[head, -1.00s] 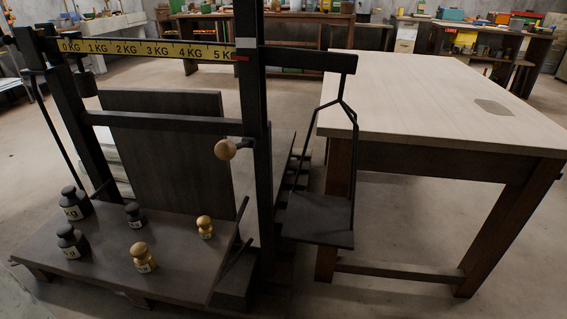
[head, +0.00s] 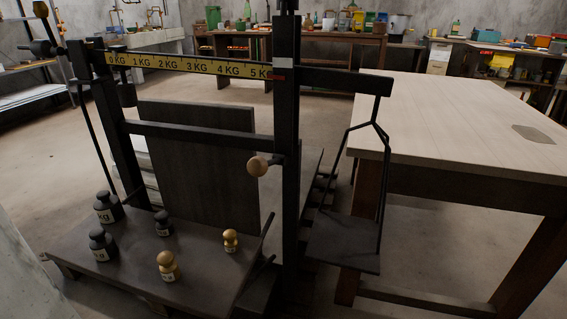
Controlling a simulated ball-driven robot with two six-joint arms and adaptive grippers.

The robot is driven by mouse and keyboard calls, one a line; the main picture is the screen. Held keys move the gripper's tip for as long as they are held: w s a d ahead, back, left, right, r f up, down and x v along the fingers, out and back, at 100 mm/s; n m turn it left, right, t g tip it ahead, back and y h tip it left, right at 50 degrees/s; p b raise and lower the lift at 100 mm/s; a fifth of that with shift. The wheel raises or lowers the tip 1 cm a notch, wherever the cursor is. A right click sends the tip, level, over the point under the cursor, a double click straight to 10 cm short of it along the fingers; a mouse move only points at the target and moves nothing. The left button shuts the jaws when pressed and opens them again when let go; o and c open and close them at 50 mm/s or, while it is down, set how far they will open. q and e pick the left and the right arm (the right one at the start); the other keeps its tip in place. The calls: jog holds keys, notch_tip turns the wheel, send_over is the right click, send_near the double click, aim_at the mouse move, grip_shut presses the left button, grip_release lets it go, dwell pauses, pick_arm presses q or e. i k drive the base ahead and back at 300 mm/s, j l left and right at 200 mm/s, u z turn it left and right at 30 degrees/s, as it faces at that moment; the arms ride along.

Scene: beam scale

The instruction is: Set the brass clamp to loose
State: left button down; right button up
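The beam scale stands in front of me, with a yellow graduated beam (head: 190,66) running from 0 KG to 5 KG. A round tan-gold knob (head: 257,166) sits on a short dark stem at the right upright post (head: 286,120), below the beam. It may be the brass clamp, but I cannot tell for sure or read its setting. A dark sliding poise (head: 126,94) hangs near the 0 KG end. A dark hanging pan (head: 343,243) hangs from the beam's right end. Neither of my grippers is in view.
Several dark weights (head: 108,208) and two brass weights (head: 168,266) (head: 231,240) stand on the scale's platform (head: 200,275). A pale-topped wooden table (head: 450,125) stands close at the right. Cluttered benches (head: 330,45) line the back wall. Open floor lies at the left.

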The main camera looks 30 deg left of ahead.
aim_at(40, 8)
jog(key=u, duration=2.1)
jog(key=i+j+u, duration=0.1)
jog(key=j+u, duration=0.3)
jog(key=j, duration=0.1)
